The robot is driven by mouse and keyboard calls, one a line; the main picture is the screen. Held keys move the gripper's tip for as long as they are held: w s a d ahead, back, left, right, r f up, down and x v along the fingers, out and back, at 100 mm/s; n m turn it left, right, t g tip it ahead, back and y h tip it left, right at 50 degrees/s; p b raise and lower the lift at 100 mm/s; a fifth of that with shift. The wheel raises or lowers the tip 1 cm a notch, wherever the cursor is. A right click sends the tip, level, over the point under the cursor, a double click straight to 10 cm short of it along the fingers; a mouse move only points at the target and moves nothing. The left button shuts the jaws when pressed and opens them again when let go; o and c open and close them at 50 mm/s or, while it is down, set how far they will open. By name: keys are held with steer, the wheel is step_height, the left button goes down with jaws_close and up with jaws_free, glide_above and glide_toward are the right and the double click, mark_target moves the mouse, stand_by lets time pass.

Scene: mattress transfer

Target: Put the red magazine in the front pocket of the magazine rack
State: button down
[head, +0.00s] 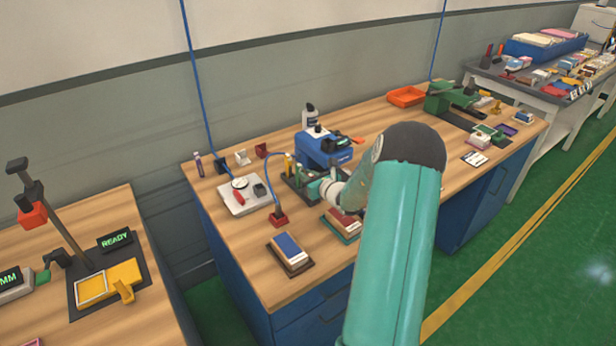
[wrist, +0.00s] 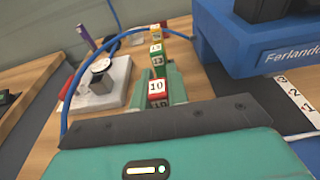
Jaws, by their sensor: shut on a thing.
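In the wrist view, a small red block with a white face marked 10 (wrist: 157,86), apparently the red magazine, sits between the two teal fingers of my gripper (wrist: 162,84). The gripper is shut on it. Beyond it stand a green numbered block (wrist: 157,56) and a yellow one (wrist: 155,33), in line with it. In the head view, my gripper (head: 318,188) is low over the bench by a dark holder with upright yellow and green pieces (head: 290,168), likely the magazine rack. My arm hides part of this area. I cannot tell whether the red block touches the holder.
A blue machine (wrist: 262,38) stands close on the right. A white plate with a round dial (wrist: 98,86) is on the left, with a blue cable (wrist: 72,95) arching past. In the head view, a dark tray with a blue-topped piece (head: 289,252) lies nearer the bench's front edge.

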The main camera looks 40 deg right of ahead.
steer(key=shift+f, duration=0.15)
steer(key=c, duration=1.4)
jaws_free()
steer(key=shift+o, duration=0.2)
